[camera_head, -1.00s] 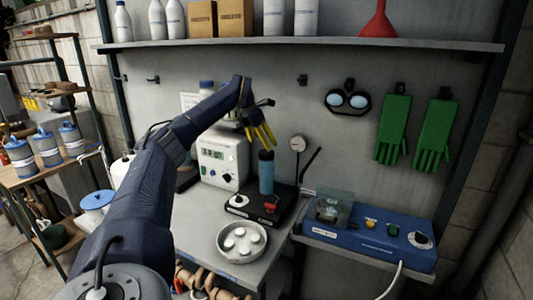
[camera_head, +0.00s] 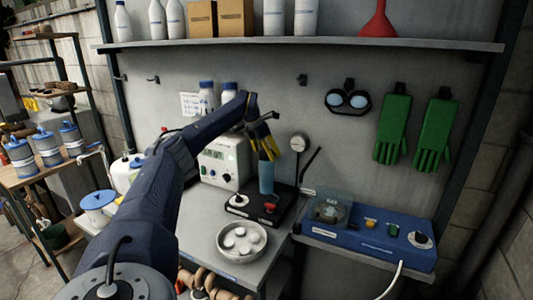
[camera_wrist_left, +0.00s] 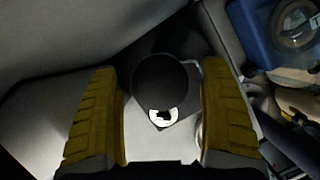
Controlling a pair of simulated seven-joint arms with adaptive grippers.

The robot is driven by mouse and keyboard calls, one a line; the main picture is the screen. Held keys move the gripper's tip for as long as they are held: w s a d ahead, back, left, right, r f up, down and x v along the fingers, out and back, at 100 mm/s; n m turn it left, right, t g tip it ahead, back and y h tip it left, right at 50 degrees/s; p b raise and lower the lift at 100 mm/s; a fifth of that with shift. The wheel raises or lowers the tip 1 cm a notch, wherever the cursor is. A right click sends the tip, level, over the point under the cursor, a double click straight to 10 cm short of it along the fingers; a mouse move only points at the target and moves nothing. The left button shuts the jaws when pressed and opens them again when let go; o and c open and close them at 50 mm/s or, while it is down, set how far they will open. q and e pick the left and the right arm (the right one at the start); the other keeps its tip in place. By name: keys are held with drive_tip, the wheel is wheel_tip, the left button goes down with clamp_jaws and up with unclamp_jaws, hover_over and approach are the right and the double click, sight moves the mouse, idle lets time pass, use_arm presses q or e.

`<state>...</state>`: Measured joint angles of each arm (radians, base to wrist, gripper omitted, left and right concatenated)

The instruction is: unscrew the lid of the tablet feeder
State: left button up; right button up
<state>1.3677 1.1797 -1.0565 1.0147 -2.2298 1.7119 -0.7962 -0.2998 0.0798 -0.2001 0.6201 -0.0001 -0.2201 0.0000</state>
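The tablet feeder looks to be the blue upright cylinder (camera_head: 266,180) standing on a black base unit (camera_head: 262,207) on the bench. Its round dark lid (camera_wrist_left: 160,78) shows from above in the left wrist view, between my yellow fingers. In the head view the fingers hide the lid. My left gripper (camera_head: 264,153) points down at the cylinder's top; it also shows in the left wrist view (camera_wrist_left: 162,115). Its fingers are spread, with a gap on each side of the lid. My right gripper is not in view.
A metal dish (camera_head: 261,256) with several white tablets stands in front of the base. A blue device (camera_head: 372,242) with a clear cover stands to the right.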

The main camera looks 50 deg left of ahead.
use_arm(q)
drive_tip(key=c, duration=1.2)
drive_tip(key=shift+n, duration=0.3)
drive_tip(key=n+y, duration=0.1)
drive_tip(key=n, duration=0.1)
drive_tip(key=n+y, duration=0.1)
drive_tip(key=n, duration=0.1)
drive_tip(key=shift+n+g, duration=0.3)
drive_tip(key=n+y, duration=0.1)
drive_tip(key=n, duration=0.3)
drive_tip(key=shift+n+g+y, duration=0.4)
drive_tip(key=n+g, duration=0.1)
drive_tip(key=n, duration=0.3)
drive_tip(key=shift+r+y, duration=0.1)
drive_tip(key=shift+y, duration=0.3)
drive_tip(key=n+g, duration=0.2)
drive_tip(key=n, duration=0.2)
drive_tip(key=o, duration=1.7)
drive_tip(key=shift+c, duration=0.2)
